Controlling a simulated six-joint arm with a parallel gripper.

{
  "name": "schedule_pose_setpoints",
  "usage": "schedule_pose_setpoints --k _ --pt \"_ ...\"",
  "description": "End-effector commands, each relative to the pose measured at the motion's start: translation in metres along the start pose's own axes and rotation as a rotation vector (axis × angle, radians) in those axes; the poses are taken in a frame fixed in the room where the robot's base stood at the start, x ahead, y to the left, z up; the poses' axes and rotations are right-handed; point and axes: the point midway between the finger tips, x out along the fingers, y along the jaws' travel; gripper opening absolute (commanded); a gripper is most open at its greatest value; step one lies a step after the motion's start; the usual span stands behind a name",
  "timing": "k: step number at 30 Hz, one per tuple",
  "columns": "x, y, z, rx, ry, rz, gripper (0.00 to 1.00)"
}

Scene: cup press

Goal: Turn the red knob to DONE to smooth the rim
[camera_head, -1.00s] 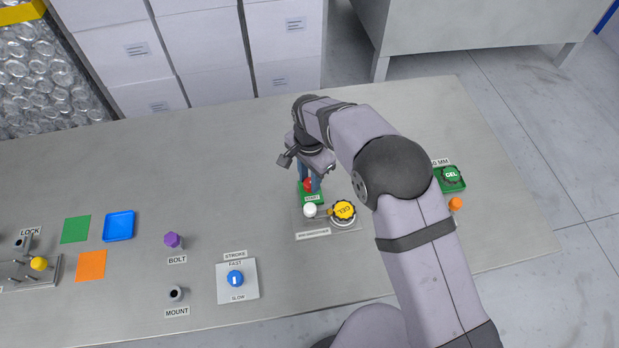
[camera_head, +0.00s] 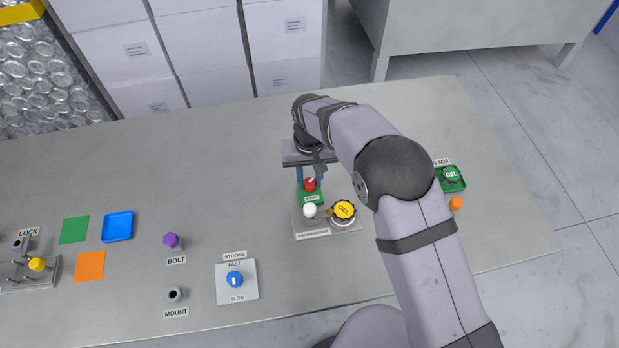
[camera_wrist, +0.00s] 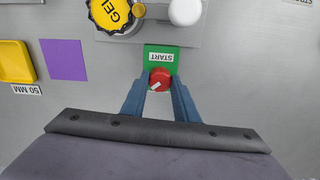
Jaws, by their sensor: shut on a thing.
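The red knob (camera_head: 310,185) stands at the back of the rim smoother, on a green plate labelled START (camera_head: 312,198). In the wrist view the red knob (camera_wrist: 160,79) has a white pointer mark aimed to the lower left in that picture. My gripper (camera_head: 310,177) is above it with its two blue fingers, one on each side, shut on the knob. The fingers also show in the wrist view (camera_wrist: 160,88). No DONE label is readable in either view.
The smoother's base (camera_head: 325,226) holds a white round knob (camera_head: 309,210) and a yellow-topped GEL cup (camera_head: 344,211) in front of the red knob. A STROKE dial (camera_head: 235,279) lies front left.

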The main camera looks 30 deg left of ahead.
Motion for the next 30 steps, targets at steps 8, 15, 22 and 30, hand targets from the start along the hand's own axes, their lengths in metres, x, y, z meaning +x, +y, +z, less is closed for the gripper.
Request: schedule_pose_setpoints --k 8,15,22,30 --pt "-0.0011 0.0002 -0.0007 -0.263 0.002 0.0 0.05" --pt "-0.0012 0.0003 -0.0009 -0.489 0.003 0.0 0.05" --pt "-0.0014 0.0003 -0.0011 -0.673 0.003 0.0 0.05" --pt "-0.0015 0.0003 -0.0013 -0.81 0.003 0.0 0.05"
